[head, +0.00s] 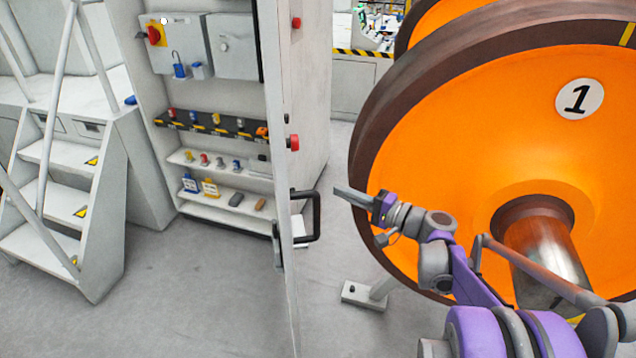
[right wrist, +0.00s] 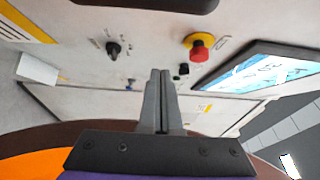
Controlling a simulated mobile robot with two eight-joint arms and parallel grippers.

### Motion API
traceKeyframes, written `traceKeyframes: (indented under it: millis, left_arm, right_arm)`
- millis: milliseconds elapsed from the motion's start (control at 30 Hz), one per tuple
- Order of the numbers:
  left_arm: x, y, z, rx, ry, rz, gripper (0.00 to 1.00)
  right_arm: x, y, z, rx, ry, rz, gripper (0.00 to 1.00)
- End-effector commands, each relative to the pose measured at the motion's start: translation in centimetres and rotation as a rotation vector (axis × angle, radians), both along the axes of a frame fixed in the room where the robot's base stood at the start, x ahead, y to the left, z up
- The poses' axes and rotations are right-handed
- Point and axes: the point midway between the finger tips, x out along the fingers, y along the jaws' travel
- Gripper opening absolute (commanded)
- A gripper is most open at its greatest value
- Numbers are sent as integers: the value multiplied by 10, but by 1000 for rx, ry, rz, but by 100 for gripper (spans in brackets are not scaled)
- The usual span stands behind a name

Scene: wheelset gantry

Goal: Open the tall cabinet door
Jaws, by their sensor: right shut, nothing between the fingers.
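The tall cabinet door (head: 275,150) stands swung out from the cabinet in the head view, seen nearly edge-on. Its black bar handle (head: 313,216) sticks out to the right. The cabinet's inside shows left of the door, with padlocks and tags on its shelves (head: 225,200). My right gripper (head: 350,196) is shut and empty, to the right of the handle and apart from it in the picture. Its closed fingers also show in the right wrist view (right wrist: 160,80). My left gripper is not in view.
A large orange wheel (head: 450,130) marked 1 stands at the right, behind my right arm. White steps (head: 60,200) stand at the left. A small floor stand (head: 364,295) is under the wheel. The right wrist view shows a panel with a red button (right wrist: 200,52) and a screen (right wrist: 265,72).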

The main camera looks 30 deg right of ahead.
Motion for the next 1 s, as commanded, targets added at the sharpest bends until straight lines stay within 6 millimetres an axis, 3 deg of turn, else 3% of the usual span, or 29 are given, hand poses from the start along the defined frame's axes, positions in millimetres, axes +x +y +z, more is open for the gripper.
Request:
traceKeyframes:
  millis: [467,700,1000]
  left_arm:
    - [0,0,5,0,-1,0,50]
    - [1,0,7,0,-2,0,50]
    - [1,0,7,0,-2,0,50]
  right_arm:
    - [87,41,-1,0,2,6,0]
    - [96,70,-1,0,2,4,0]
    - [98,75,-1,-1,3,1,0]
